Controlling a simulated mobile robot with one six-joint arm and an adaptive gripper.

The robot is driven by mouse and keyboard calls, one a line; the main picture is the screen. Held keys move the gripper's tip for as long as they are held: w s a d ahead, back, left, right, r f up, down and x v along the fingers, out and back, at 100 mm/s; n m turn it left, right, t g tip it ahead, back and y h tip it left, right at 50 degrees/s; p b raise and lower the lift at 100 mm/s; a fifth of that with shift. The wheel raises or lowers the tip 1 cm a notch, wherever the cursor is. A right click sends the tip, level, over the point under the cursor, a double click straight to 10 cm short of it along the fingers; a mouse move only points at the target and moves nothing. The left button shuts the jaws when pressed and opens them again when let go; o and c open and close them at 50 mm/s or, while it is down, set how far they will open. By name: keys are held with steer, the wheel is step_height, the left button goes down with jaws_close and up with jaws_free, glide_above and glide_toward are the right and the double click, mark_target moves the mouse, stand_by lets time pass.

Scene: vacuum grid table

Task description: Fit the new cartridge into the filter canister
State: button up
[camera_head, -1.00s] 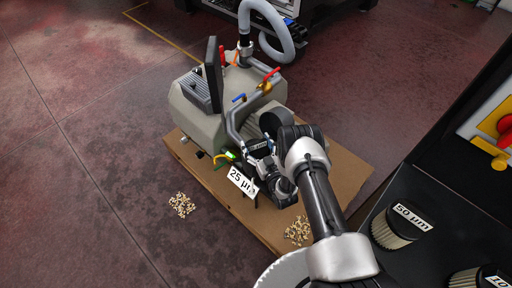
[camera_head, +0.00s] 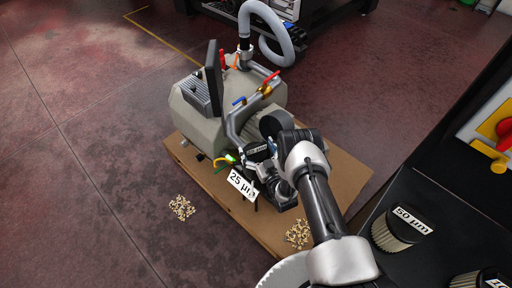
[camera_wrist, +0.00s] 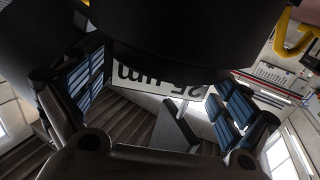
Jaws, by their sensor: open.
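A white plate marked 25 µm (camera_head: 242,184) stands at the front of the pump, beside the filter canister area, which my arm partly hides. A small label (camera_head: 259,149) shows on a dark part there, too small to read surely. My gripper (camera_head: 276,178) is close behind the plate, its fingers mostly hidden. In the wrist view my gripper (camera_wrist: 160,80) is open, with blue-padded fingers apart. A dark rounded body (camera_wrist: 185,30) fills the top, above an upside-down 25 µm label (camera_wrist: 155,80). I cannot tell whether that body is the cartridge or the canister.
The beige pump (camera_head: 205,120) with grey pipes and valve handles stands on a brown board (camera_head: 345,180). A 50 µm cartridge (camera_head: 398,230) and another (camera_head: 475,279) stand on the black top at right. Small pale bits (camera_head: 182,207) lie on the floor at left.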

steer(key=shift+r, duration=0.25)
steer(key=p+v, duration=0.4)
steer(key=v, duration=0.8)
steer(key=w+d+r+g+h, duration=0.3)
steer(key=w+r, duration=1.2)
steer(key=s+d+r+m+g+h, duration=0.1)
steer(key=s+d+r, duration=0.15)
steer(key=r, duration=0.55)
steer(key=s+d+r+g+h, duration=0.1)
steer(key=s+r+h, duration=0.15)
steer(key=r, duration=0.45)
steer(key=s+d+r+m+g, duration=0.1)
steer(key=s+d+r+g, duration=0.15)
steer(key=r, duration=0.55)
steer(key=s+r+m+g, duration=0.1)
steer(key=s+r, duration=0.3)
steer(key=s, duration=1.3)
steer(key=s+a+r+m+g, duration=0.1)
steer(key=s+r+g, duration=0.2)
steer(key=s, duration=1.4)
steer(key=shift+r+m, duration=0.3)
steer(key=shift+r, duration=0.35)
steer(key=shift+s+g+h, duration=0.1)
steer(key=shift+g+h, duration=0.15)
steer(key=shift+c, duration=0.2)
